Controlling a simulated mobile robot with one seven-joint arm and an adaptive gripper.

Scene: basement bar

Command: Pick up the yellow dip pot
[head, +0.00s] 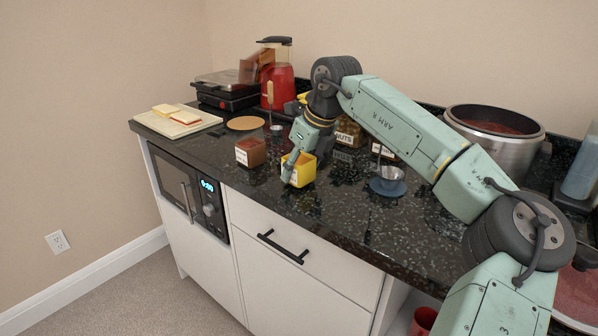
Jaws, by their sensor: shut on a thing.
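The yellow dip pot (306,171) is a small square yellow pot near the front edge of the dark counter, in the middle of the head view. My gripper (291,170) reaches down to it from above and is shut on it, with a finger across its left side. The arm hides part of the pot's top. I cannot tell whether its base touches the counter.
A brown-red pot (250,152) with a label stands just left of the yellow one. A metal cup on a blue saucer (387,187) is to the right. Labelled jars (348,132) stand behind. A board with bread (178,121) lies at the far left. The counter front is clear.

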